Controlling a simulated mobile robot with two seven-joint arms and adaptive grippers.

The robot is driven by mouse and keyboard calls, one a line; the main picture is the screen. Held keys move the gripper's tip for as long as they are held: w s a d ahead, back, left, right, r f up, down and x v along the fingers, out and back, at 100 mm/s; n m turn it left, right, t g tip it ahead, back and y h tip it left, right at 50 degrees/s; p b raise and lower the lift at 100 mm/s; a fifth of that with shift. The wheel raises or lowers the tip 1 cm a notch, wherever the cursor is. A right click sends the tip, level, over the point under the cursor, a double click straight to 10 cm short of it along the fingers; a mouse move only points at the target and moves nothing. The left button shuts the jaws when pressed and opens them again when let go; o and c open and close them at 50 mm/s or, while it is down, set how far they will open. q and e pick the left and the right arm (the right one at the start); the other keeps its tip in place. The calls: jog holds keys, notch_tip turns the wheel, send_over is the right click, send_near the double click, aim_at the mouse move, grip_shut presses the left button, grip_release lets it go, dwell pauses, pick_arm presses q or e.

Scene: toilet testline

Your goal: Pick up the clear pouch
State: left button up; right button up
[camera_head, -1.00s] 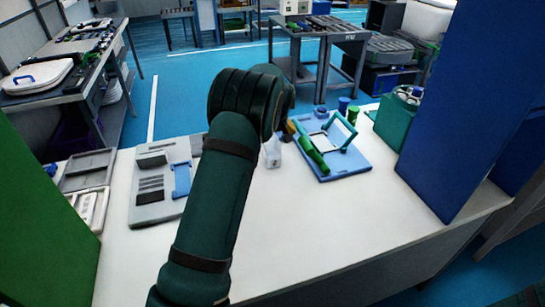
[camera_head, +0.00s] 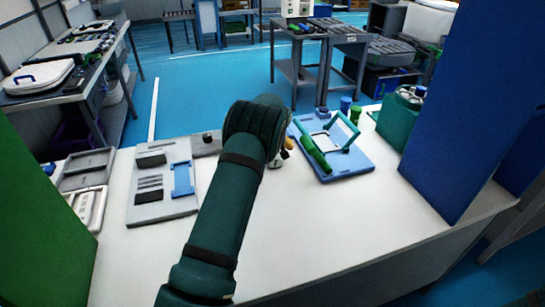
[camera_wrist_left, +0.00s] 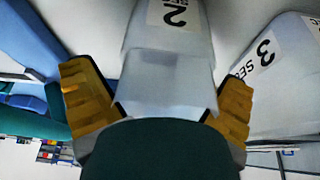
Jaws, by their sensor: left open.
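A clear, greyish pouch (camera_wrist_left: 168,75) with a label reading 2 lies between the two yellow fingers of my left gripper (camera_wrist_left: 160,102) in the left wrist view. The gripper is open, with one finger on each side of the pouch; I cannot tell whether they touch it. A second pale pouch (camera_wrist_left: 280,75) labelled 3 is beside it on the right. In the head view my dark green arm hides most of the gripper and the clear pouch. A yellow finger shows past the arm, beside a small whitish item (camera_head: 275,161). My right gripper is not in view.
On the white table (camera_head: 330,220), a blue board with a green-handled frame (camera_head: 335,165) stands right of my arm. A grey fixture (camera_head: 160,185) is left. A blue panel (camera_head: 470,110) and green panel (camera_head: 40,230) flank the table. The front right is clear.

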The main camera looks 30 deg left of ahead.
pick_arm(q)
jog(key=shift+f, duration=0.2)
dwell(0.6)
jog(key=c, duration=1.1)
